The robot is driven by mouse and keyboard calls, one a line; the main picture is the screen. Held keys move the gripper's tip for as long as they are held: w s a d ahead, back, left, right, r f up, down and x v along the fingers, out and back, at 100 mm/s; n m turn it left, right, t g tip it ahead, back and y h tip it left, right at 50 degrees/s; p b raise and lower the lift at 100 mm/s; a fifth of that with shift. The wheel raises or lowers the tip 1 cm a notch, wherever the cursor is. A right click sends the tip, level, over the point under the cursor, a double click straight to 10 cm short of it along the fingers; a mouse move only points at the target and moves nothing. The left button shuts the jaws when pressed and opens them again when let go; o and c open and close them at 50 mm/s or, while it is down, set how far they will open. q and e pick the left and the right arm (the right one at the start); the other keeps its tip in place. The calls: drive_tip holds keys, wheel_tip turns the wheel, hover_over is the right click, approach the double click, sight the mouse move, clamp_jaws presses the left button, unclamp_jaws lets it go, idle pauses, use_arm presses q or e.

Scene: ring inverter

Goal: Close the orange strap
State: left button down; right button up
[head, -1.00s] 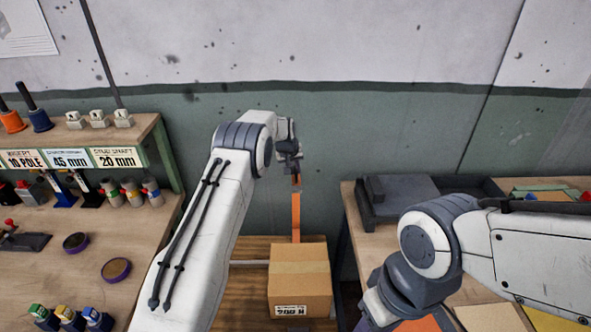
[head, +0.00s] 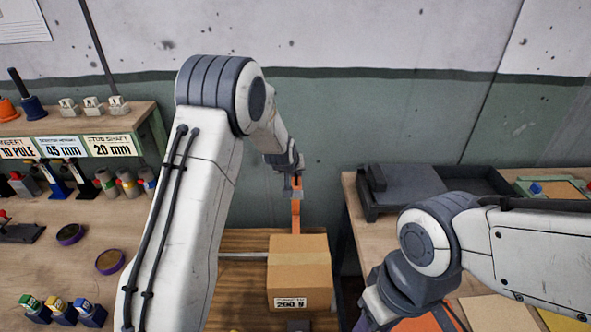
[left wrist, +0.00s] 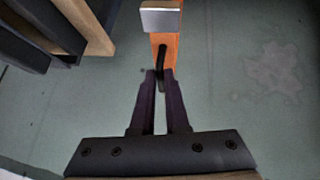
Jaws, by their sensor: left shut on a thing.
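The orange strap (head: 296,215) rises upright behind the cardboard box (head: 299,262), close to the green wall. My left gripper (head: 296,190) is at the strap's upper part, above and behind the box. In the left wrist view the strap (left wrist: 166,45) runs up from the fingertips and carries a silver metal piece (left wrist: 160,18). My left gripper (left wrist: 160,74) is nearly closed there, with a thin dark piece at the strap's end between its fingertips. Whether the strap's lower end joins the box is hidden. My right arm reaches down at the right; its fingers do not show.
The box sits on a wooden surface (head: 238,270) between two workbenches. The left bench (head: 40,270) holds small tools, purple-rimmed discs and a labelled shelf (head: 83,147). The right bench holds a dark grey device (head: 405,188). The wall stands close behind the strap.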

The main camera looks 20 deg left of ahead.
use_arm(q)
drive_tip(key=s+d+f+t+b, duration=0.1)
drive_tip(key=s+d+t+b, duration=0.2)
drive_tip(key=s+b, duration=0.5)
drive_tip(key=shift+s+d+f+t+y, duration=0.2)
drive_tip(key=shift+s+f+t+y, duration=0.2)
drive_tip(key=shift+s, duration=1.5)
